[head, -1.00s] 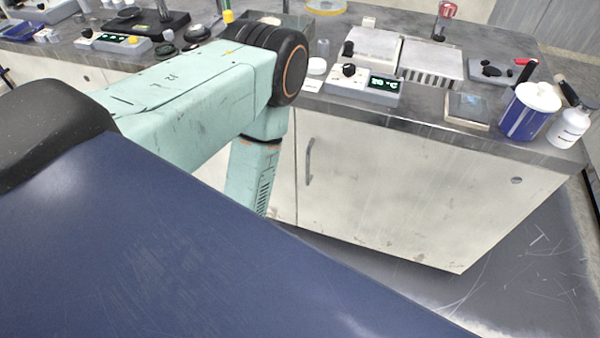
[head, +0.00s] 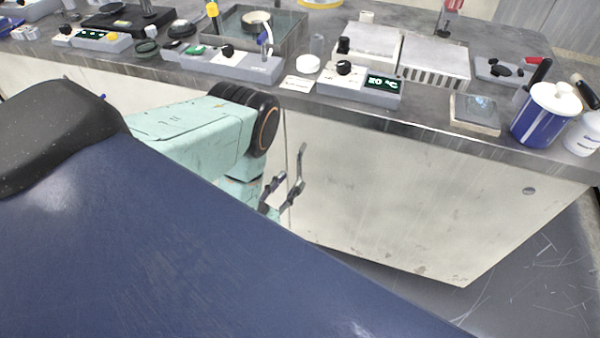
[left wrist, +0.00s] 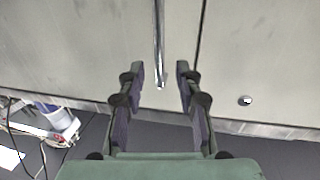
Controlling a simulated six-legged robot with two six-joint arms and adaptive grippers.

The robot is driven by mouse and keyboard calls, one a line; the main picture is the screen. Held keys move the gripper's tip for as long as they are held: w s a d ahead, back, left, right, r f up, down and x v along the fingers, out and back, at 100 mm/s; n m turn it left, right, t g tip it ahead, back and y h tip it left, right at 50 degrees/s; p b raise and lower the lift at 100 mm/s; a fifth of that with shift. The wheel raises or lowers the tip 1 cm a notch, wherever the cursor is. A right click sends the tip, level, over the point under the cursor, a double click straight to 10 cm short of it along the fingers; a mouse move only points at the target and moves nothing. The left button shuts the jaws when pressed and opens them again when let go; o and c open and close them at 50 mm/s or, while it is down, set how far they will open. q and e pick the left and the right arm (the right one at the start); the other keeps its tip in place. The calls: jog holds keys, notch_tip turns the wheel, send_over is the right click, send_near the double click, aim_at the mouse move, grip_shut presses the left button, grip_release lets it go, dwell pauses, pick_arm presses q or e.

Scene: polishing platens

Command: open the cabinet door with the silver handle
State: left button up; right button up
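The cabinet door (head: 400,205) is pale and closed under the bench. Its slim silver handle (left wrist: 158,35) runs down from the top edge of the left wrist view, and its visible end lies between my fingertips. In the left wrist view the gripper (left wrist: 160,72) is open, with a finger on each side of the handle and a gap to both. My right gripper is out of view.
The bench top (head: 425,115) overhangs the door and carries a heater with a green display (head: 382,84) and a blue canister (head: 545,115). A round lock (left wrist: 245,100) sits across the seam in the left wrist view. The floor (head: 530,280) in front is clear.

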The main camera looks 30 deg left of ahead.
aim_at(298, 171)
pick_arm(q)
jog(key=shift+w+f+b, duration=0.2)
jog(key=shift+w+b, duration=0.25)
jog(key=shift+b, duration=0.3)
jog(key=w, duration=0.2)
jog(key=w+b, duration=0.1)
jog(key=w, duration=0.2)
jog(key=shift+w+a+r, duration=0.1)
jog(key=shift+a+r, duration=0.05)
jog(key=shift+c, duration=0.2)
grip_shut()
